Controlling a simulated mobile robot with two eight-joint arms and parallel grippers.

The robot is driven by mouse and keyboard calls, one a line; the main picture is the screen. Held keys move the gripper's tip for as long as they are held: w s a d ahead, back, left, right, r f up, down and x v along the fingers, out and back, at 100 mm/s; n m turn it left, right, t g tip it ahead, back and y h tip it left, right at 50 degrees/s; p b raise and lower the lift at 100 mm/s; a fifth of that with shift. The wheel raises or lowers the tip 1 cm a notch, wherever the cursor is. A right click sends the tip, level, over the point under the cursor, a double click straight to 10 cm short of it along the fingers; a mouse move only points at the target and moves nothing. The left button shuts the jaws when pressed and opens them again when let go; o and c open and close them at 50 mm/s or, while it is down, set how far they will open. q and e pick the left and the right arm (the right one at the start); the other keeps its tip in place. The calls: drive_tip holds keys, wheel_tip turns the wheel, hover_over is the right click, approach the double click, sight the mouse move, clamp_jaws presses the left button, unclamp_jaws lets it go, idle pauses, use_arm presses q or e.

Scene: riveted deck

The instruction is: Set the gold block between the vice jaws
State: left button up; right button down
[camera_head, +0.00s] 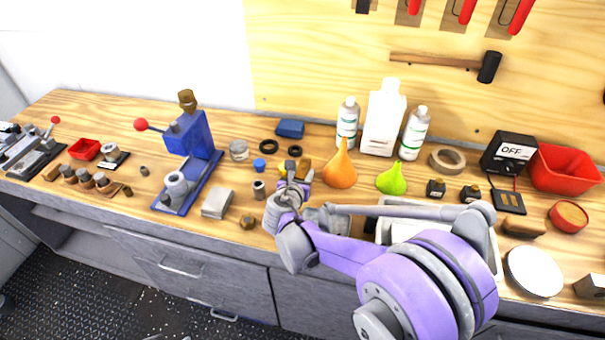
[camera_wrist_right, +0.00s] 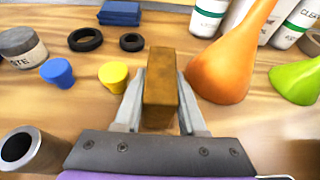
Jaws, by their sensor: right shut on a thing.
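The gold block (camera_wrist_right: 160,80) is a brownish-gold upright bar between the two grey fingers of my right gripper (camera_wrist_right: 159,92). The fingers are shut on its sides. In the head view my right gripper (camera_head: 297,175) is over the middle of the bench, beside the orange funnel, and the gold block (camera_head: 303,168) shows partly behind the wrist. A grey metal fixture (camera_head: 35,150) with a red-knobbed lever lies at the far left of the bench; it may be the vice, but its jaws are too small to tell. My left gripper is not in view.
A blue press (camera_head: 190,140) with a red knob stands left of my gripper. The orange funnel (camera_head: 341,170) and green funnel (camera_head: 392,179) are close on the right, with white bottles (camera_head: 382,125) behind. A grey block (camera_head: 217,203) and small cylinders lie along the front.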

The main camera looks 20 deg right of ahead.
drive_tip(key=shift+f, duration=0.15)
drive_tip(key=shift+c, duration=2.4)
unclamp_jaws()
